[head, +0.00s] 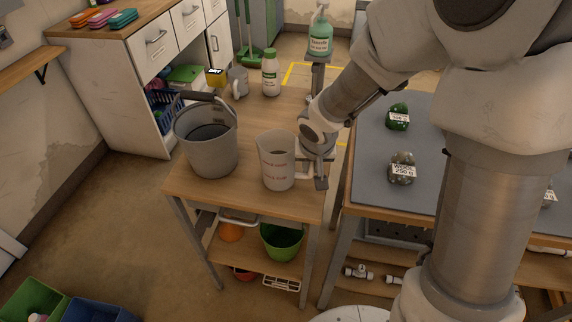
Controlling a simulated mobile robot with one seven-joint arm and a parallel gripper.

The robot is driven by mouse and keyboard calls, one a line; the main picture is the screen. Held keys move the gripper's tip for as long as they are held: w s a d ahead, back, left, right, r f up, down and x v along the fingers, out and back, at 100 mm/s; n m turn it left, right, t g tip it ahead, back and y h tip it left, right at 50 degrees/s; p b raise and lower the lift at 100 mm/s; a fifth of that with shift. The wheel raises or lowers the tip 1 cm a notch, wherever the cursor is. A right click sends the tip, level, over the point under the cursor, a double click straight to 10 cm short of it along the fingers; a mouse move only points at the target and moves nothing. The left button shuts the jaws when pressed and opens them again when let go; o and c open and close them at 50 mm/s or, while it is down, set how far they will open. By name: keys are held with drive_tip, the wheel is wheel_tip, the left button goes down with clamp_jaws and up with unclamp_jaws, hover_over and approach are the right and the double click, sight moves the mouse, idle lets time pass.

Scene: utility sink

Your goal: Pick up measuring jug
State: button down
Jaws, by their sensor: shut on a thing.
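The measuring jug (276,165) is pale and translucent with red markings. It stands upright at the front right of the small wooden table, and its handle faces right. My gripper (311,171) is at the jug's right side, shut on its handle. My arm comes in from the upper right. The contact of the fingers with the handle is small and partly hidden by the gripper body. I cannot tell whether the jug's base touches the tabletop.
A grey bucket (207,150) stands just left of the jug. A grey mug (238,82), a white bottle (270,74) and a green pump bottle (320,38) are farther back. A grey-topped bench (375,160) with wool packs is close on the right.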

drive_tip(key=shift+r, duration=0.2)
idle(0.4)
drive_tip(key=shift+r+p, duration=0.75)
drive_tip(key=shift+r, duration=0.4)
wheel_tip(320, 180, up, 2)
drive_tip(key=shift+p, duration=0.5)
drive_tip(key=s+d+r+p, duration=0.4)
drive_tip(key=s+d+r, duration=0.1)
drive_tip(key=s, duration=0.5)
drive_tip(key=shift+d+r, duration=0.15)
drive_tip(key=shift+r, duration=0.4)
